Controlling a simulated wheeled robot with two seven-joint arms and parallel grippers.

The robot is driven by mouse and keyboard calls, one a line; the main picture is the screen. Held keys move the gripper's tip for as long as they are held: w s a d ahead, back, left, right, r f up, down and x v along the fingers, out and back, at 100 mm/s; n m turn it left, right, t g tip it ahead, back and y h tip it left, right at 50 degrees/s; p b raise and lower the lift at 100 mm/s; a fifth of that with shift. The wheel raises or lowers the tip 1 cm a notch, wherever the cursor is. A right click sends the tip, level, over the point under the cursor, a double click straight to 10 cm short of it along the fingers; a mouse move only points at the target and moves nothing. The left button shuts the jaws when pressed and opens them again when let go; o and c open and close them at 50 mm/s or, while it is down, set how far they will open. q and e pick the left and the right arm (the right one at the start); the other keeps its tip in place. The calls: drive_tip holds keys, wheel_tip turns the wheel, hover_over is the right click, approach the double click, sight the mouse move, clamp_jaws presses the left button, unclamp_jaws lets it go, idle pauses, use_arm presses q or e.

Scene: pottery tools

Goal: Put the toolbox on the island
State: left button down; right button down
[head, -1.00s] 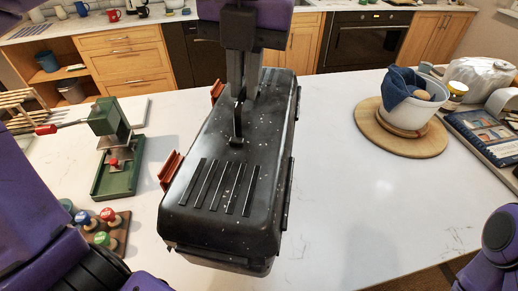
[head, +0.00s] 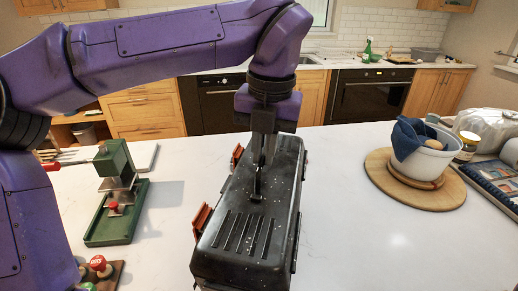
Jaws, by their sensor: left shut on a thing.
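The toolbox (head: 240,243) is a black, speckled case with ribs on its lid and orange-red latches on its left side. It is at the white island top (head: 350,235), near the middle of the head view, its near end close to the bottom edge. My left gripper (head: 257,185) points down from above and is shut on the toolbox's thin handle at the middle of the lid. The underside of the toolbox is hidden, so I cannot tell whether it touches the island. My right gripper is not in view.
A green press (head: 117,225) stands left of the toolbox, with colored stamps (head: 98,265) below it. A white bowl (head: 425,163) with a blue cloth sits on a round wooden board (head: 440,195) at the right. The island between toolbox and board is clear.

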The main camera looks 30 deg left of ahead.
use_arm(q)
drive_tip(key=w+f, duration=0.2)
drive_tip(key=w+a+f+p, duration=0.1)
drive_tip(key=w+f, duration=0.1)
drive_tip(key=w+a+f+p, duration=0.1)
drive_tip(key=w+f, duration=0.1)
drive_tip(key=shift+w+f, duration=0.1)
drive_tip(key=shift+w, duration=0.3)
drive_tip(key=shift+w+a+f+p, duration=0.15)
drive_tip(key=shift+f+p, duration=0.25)
drive_tip(key=shift+f, duration=1.45)
drive_tip(key=c, duration=1.4)
unclamp_jaws()
drive_tip(key=shift+f, duration=0.15)
drive_tip(key=shift+o, duration=1.1)
drive_tip(key=r, duration=0.4)
drive_tip(key=d+r, duration=0.1)
drive_tip(key=r, duration=0.2)
drive_tip(key=r+b, duration=0.1)
drive_tip(key=r, duration=0.3)
drive_tip(key=shift+s+d+r, duration=0.15)
drive_tip(key=shift+s+r, duration=0.05)
drive_tip(key=shift+r, duration=0.4)
